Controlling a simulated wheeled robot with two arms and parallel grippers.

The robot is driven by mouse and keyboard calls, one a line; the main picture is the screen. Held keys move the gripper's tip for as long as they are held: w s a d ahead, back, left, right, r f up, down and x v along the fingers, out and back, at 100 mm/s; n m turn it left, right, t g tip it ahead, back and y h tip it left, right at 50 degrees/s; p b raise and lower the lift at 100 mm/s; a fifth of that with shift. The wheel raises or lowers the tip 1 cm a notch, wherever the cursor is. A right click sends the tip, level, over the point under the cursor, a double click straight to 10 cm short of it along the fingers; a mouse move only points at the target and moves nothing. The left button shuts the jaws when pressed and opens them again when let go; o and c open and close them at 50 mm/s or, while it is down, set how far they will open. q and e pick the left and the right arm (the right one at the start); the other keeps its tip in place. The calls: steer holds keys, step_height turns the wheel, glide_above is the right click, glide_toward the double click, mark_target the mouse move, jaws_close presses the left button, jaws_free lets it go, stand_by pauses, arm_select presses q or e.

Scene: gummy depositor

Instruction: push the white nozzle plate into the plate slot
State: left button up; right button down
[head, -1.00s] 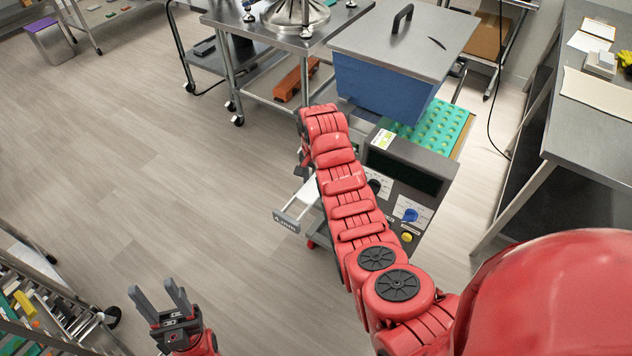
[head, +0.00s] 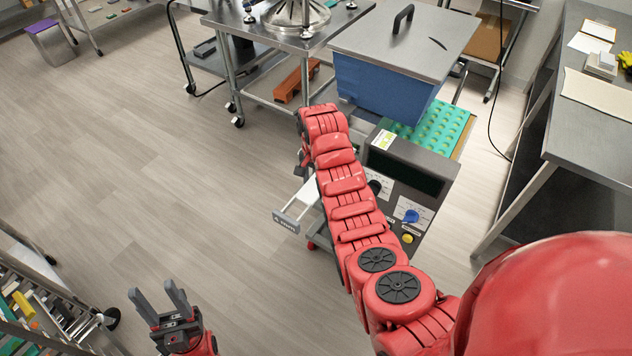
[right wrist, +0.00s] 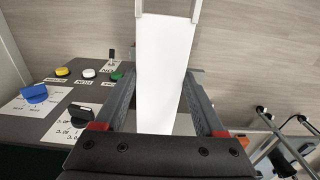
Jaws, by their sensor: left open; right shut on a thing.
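The white nozzle plate (head: 306,192) sticks out from the left side of the depositor, with a grey labelled handle bar at its outer end. In the right wrist view the plate (right wrist: 163,62) runs up the middle, between the fingers of my right gripper (right wrist: 160,85). That gripper is shut on the plate. In the head view my right gripper is mostly hidden by its own arm. The plate slot is hidden in both views, so I cannot tell how deep the plate sits. My left gripper (head: 173,302) is open and empty, low over the floor at the lower left.
The depositor's control panel (head: 405,205) has knobs and buttons. A blue hopper (head: 385,88) stands above it, and a green mould tray (head: 437,127) lies behind. A steel cart (head: 290,35) stands at the back, a bench at the right. The floor left of the plate is clear.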

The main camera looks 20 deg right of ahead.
steer(key=shift+b, duration=0.3)
steer(key=shift+w+d+b, duration=0.5)
steer(key=shift+d+b, duration=0.1)
steer(key=shift+b, duration=0.2)
steer(key=shift+w+d, duration=0.1)
steer(key=shift+d, duration=0.05)
steer(key=shift+r, duration=0.15)
